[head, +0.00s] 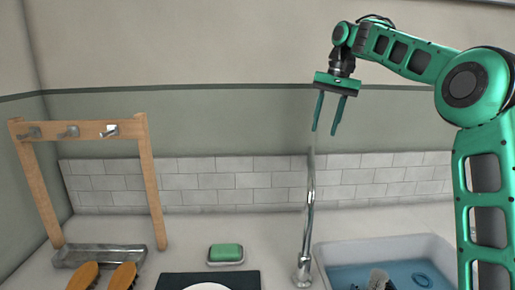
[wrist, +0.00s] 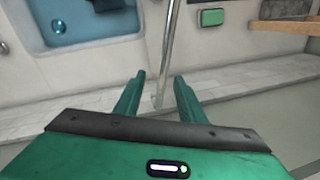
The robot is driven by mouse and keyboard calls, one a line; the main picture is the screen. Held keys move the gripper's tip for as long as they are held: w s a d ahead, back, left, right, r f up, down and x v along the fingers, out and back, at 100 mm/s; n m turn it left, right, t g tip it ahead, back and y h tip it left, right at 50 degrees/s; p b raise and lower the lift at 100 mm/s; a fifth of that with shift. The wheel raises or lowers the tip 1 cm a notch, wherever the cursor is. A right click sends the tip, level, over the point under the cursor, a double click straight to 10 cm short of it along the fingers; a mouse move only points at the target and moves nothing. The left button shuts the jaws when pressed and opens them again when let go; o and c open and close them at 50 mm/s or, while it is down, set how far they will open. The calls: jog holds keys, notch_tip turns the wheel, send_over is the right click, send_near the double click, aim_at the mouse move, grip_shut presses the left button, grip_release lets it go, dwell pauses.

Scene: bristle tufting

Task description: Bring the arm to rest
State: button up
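My gripper (head: 328,114) hangs fingers down from my raised green arm, high above the counter in the head view. Its two fingers are apart with nothing between them. In the wrist view the open fingers (wrist: 157,88) show against the wall and counter. The faucet's thin metal spout shows beyond and between them, and I cannot tell from the frames how close it is to the fingertips.
A faucet (head: 309,205) rises beside a sink (head: 330,252) holding blue water. A green sponge (head: 226,251) lies on a small dish. A wooden rack (head: 152,190) with hooks stands left, above two wooden brushes (head: 84,275) by a metal tray (head: 75,257). A dark mat (head: 170,280) bears a white plate.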

jog(key=s+d+f+m+h, duration=0.1)
jog(key=s+d+f, duration=0.3)
jog(key=s, duration=0.5)
jog(key=s+d+f, duration=0.4)
jog(key=s, duration=0.4)
jog(key=s+d+f+m+h, duration=0.1)
jog(key=s+d+f, duration=0.3)
jog(key=s, duration=0.5)
jog(key=s+d+f, duration=0.1)
jog(key=s+f, duration=0.5)
jog(key=s, duration=0.4)
jog(key=s+d+f+m, duration=0.1)
jog(key=s+d+f, duration=0.1)
jog(key=s+f, duration=0.4)
jog(key=s, duration=0.4)
jog(key=shift+s+f+g, duration=0.2)
jog(key=shift+f+g, duration=0.1)
